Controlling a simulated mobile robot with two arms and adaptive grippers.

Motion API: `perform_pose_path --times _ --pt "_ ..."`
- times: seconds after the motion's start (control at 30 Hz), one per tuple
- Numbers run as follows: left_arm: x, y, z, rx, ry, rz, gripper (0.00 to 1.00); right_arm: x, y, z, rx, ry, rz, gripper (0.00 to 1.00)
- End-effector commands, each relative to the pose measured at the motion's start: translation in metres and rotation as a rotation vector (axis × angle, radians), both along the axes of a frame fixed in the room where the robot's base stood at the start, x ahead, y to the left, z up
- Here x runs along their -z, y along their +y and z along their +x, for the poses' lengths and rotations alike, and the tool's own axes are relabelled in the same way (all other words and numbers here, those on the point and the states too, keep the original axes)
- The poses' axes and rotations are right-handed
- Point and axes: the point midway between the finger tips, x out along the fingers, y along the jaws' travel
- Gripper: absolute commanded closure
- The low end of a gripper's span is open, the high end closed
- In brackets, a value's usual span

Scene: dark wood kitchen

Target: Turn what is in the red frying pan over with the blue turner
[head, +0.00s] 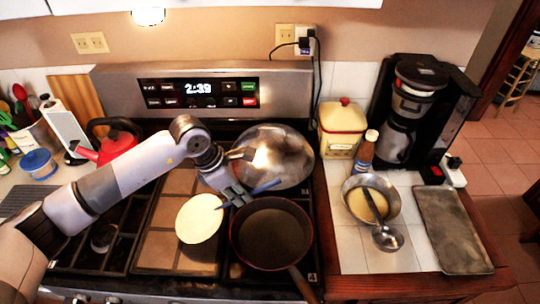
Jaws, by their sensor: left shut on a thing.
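The red frying pan (271,236) sits on the front right of the stove, its handle pointing to the lower right; its dark inside looks empty. My left gripper (238,194) is shut on the blue turner (266,186) above the pan's upper left rim. The turner's handle end sticks out to the right, and its other end reaches left to a pale, round, flat disc (199,219). The disc shows left of the pan, over the stove's middle. I cannot tell whether it rests on the turner or on the stove. My right gripper is out of view.
A large shiny pan (271,157) stands behind the red pan. A red kettle (117,146) is at the back left. On the right counter are a small pan (353,207) with a ladle (386,238), a dark tray (453,232), a bottle (366,151) and a coffee maker (406,118).

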Motion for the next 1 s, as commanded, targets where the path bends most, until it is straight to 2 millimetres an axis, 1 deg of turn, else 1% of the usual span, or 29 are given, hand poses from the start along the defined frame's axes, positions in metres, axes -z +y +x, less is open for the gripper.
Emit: perform_pose_path --times 0.03,0.2,0.4,0.5,0.6,0.7,0.83,0.9,1.0 --pt "-0.007 -0.009 0.006 -0.098 0.002 0.003 1.00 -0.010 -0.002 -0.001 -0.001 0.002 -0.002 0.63" --pt "-0.015 -0.031 0.027 -0.470 0.014 0.019 1.00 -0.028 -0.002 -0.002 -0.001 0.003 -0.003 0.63" --pt "-0.026 -0.055 0.049 -0.911 0.035 0.034 1.00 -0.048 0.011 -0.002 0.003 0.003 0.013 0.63" --pt "-0.029 -0.065 0.057 -1.095 0.047 0.039 1.00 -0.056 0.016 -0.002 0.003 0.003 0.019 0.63" --pt "-0.031 -0.071 0.062 -1.230 0.056 0.041 1.00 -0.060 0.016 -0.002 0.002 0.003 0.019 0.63" --pt "-0.031 -0.074 0.065 -1.309 0.064 0.038 1.00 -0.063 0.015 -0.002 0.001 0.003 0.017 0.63" --pt "-0.029 -0.072 0.066 -1.333 0.096 0.001 1.00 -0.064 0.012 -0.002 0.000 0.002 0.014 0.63" --pt "-0.029 -0.068 0.066 -1.317 0.131 -0.052 1.00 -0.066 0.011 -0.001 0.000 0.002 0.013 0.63" --pt "-0.023 -0.062 0.065 -1.273 0.214 -0.171 1.00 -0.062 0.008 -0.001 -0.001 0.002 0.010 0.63"
